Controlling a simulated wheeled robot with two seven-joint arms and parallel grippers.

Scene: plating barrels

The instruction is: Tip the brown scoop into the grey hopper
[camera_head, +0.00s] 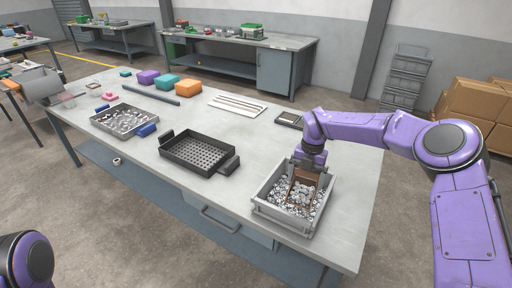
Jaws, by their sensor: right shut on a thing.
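The brown scoop (305,178) is in a grey bin (261,210) full of small shiny metal parts, at the front right of the table. My right gripper (309,162) points down over the bin's back part and is shut on the scoop. The scoop's lower part is among the parts, and I cannot tell how full it is. A grey rounded container (42,87) at the table's far left end looks like the hopper; its inside is hidden. My left gripper is out of view; only part of that arm shows at bottom left.
Left of the bin are a black perforated tray (187,166) and a grey tray with blue handles (110,131) holding shiny parts. Purple, teal and orange blocks (188,87) and a white sheet with rods (238,105) lie behind.

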